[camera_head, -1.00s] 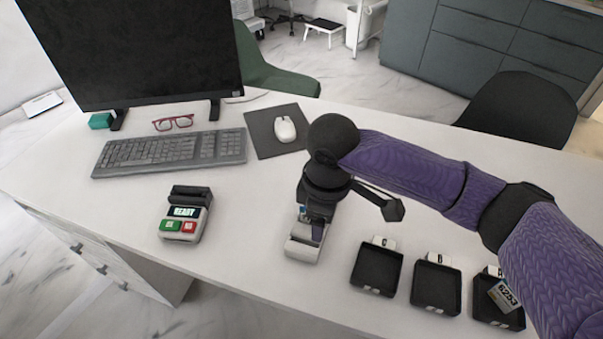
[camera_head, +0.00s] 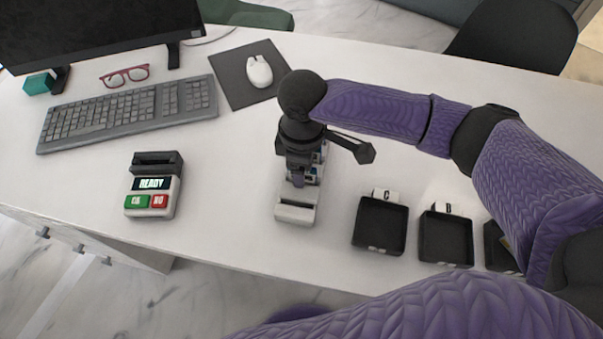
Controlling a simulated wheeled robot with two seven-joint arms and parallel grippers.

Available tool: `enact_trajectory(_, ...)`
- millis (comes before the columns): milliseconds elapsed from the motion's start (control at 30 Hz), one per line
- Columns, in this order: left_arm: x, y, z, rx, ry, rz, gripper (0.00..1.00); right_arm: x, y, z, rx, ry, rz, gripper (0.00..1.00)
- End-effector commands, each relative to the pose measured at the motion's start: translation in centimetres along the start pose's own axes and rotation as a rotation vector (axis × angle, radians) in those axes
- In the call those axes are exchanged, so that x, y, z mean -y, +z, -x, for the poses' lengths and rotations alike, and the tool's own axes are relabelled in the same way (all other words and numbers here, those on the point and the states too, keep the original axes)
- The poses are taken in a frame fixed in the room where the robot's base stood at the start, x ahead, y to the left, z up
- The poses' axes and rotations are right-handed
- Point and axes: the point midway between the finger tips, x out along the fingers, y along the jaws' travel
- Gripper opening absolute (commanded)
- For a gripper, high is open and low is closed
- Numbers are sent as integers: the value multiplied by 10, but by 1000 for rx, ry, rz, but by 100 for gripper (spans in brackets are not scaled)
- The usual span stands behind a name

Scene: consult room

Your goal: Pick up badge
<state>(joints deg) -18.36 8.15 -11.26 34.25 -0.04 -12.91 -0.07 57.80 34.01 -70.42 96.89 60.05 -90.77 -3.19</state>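My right gripper (camera_head: 300,178) points down over a small white stand (camera_head: 296,212) on the desk. Blue and white card-like pieces (camera_head: 317,168) show beside and behind its fingers; I cannot tell which of them is a badge or whether the fingers touch one. The gap between the fingers is hidden. In the rightmost tray (camera_head: 493,250), only a small edge of a tag shows; my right arm covers the rest. My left gripper is not in view.
Black trays marked C (camera_head: 379,228) and B (camera_head: 446,240) stand right of the stand. A card terminal (camera_head: 153,186) reading READY is at left. Behind are a keyboard (camera_head: 130,115), glasses (camera_head: 125,76), a mouse (camera_head: 259,72) on a pad and a monitor (camera_head: 95,30). Desk between terminal and stand is clear.

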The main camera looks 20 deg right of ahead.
Motion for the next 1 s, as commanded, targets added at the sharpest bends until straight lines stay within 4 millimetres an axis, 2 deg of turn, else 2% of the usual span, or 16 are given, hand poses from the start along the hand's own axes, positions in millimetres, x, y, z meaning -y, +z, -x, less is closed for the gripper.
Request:
enact_trajectory(67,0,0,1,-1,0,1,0,0,0,2,-1,1,0,66)
enact_trajectory(300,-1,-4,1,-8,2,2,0,0,0,2,-1,1,0,15)
enact_trajectory(367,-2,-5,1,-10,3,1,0,0,0,2,-1,1,0,3)
enact_trajectory(400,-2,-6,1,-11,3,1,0,0,0,2,-1,1,0,0)
enact_trajectory(700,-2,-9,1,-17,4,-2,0,0,0,2,-1,1,0,0)
enact_trajectory(767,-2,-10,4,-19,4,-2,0,0,0,8,-2,1,0,0)
enact_trajectory(1000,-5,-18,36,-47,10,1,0,-1,-1,73,-5,5,1,0)
